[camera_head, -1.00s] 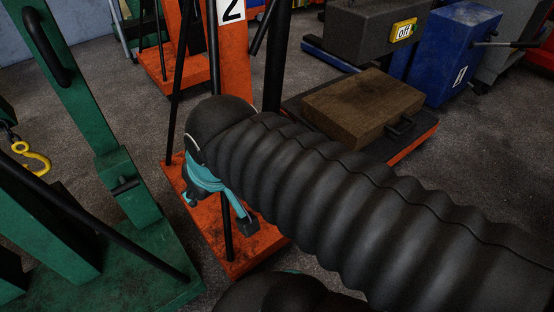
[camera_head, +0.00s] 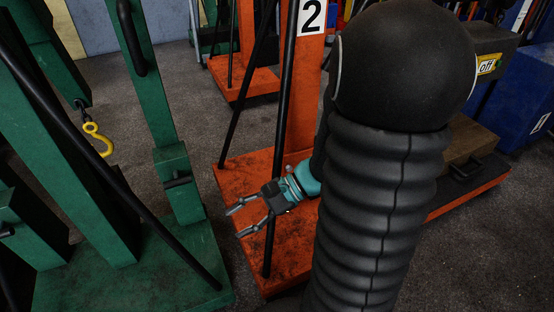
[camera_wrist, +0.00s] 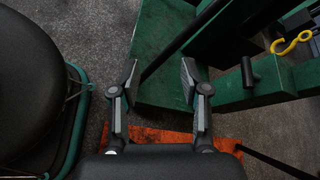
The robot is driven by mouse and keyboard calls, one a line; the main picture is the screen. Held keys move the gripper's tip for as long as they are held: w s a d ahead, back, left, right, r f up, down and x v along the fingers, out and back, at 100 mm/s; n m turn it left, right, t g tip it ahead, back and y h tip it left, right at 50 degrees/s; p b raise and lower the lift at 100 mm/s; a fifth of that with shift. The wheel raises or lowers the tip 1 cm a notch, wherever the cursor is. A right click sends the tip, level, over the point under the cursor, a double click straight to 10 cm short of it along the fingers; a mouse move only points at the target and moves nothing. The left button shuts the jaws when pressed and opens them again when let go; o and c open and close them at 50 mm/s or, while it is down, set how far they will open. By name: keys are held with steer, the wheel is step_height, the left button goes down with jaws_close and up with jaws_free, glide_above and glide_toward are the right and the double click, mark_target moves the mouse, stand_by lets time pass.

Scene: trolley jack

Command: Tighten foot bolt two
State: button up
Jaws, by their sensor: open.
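The orange stand marked 2 (camera_head: 300,75) rises from an orange base plate (camera_head: 235,176) in the head view. A strip of that base also shows in the wrist view (camera_wrist: 226,145). I cannot make out foot bolt two in either view; my arm covers part of the base. My gripper (camera_head: 237,223) is open and empty above the left part of the orange base, its fingers pointing left. A thin black rod (camera_head: 286,105) runs down close to it. In the wrist view the two fingers (camera_wrist: 160,76) are spread, with green base and dark floor beyond them.
A green stand with a wide green base (camera_head: 120,285) stands to the left, crossed by a slanting black bar (camera_head: 120,207). A yellow hook (camera_head: 97,140) hangs there. A wooden block (camera_head: 462,142) and a blue box (camera_head: 515,110) are at the right. Bare floor lies between the bases.

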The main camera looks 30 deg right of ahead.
steer(key=w+d+f+m+t+h+b, duration=0.1)
steer(key=w+d+f+m+t+h, duration=0.25)
steer(key=d+f+m+t, duration=0.55)
steer(key=w+d+f+m+t+h+b, duration=0.2)
steer(key=w+d+f+m+t, duration=0.3)
steer(key=d+m, duration=0.55)
steer(key=s+d+f+m+t+h, duration=0.2)
steer(key=s+d+f+m+h, duration=0.3)
steer(key=d+f+m+h, duration=0.3)
steer(key=w+d+n, duration=0.1)
steer(key=w, duration=1.3)
steer(key=shift+d+f, duration=0.15)
steer(key=shift+s, duration=0.1)
jaws_close()
